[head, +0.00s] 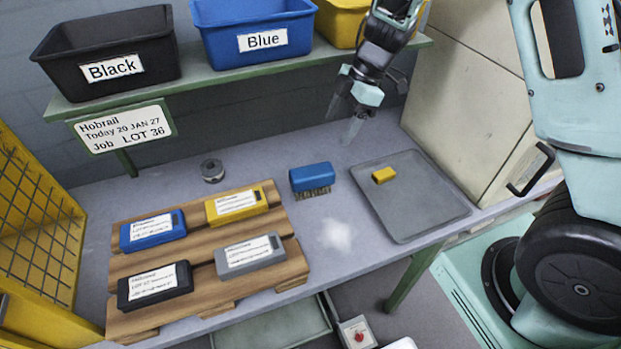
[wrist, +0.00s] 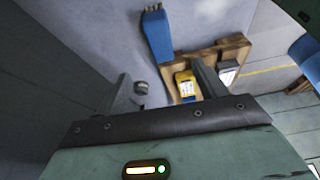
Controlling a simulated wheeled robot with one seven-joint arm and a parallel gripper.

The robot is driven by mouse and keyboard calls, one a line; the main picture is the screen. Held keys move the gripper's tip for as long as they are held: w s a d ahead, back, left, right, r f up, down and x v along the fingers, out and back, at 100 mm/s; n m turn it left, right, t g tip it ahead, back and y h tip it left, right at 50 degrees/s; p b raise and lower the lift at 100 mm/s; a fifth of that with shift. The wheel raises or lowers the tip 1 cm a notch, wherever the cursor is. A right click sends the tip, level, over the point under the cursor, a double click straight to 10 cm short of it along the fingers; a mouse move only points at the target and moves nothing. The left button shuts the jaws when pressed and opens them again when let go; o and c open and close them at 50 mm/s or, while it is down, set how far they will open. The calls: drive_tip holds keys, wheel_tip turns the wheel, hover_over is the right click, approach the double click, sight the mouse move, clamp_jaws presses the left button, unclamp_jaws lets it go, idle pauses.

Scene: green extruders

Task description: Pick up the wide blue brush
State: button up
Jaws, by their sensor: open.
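The wide blue brush (head: 312,177) rests on the grey bench with its tan bristles down, between the wooden pallet and the grey tray. In the wrist view a blue block shape with a dark end (wrist: 157,34), which looks like the brush, lies beyond the fingertips. My gripper (head: 344,117) is open and empty, in the air above the back of the bench, up and to the right of the brush in the head view. Its two spread fingers also show in the wrist view (wrist: 163,88). Nothing is between them.
The wooden pallet (head: 117,265) holds blue, yellow, grey and black labelled blocks. The grey tray (head: 425,205) holds a small yellow piece (head: 383,175). A round grey item (head: 212,170) and white powder (head: 338,235) are on the bench. A shelf (head: 215,83) with bins overhangs the back.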

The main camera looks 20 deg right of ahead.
sight(313, 170)
drive_tip(key=b+x, duration=0.1)
drive_tip(key=x, duration=1)
drive_tip(key=shift+a+b+x, duration=0.2)
drive_tip(key=shift+b+x, duration=0.1)
drive_tip(key=shift+x, duration=2.75)
drive_tip(key=shift+f, duration=0.2)
drive_tip(key=c, duration=1.1)
drive_tip(key=shift+c, duration=0.2)
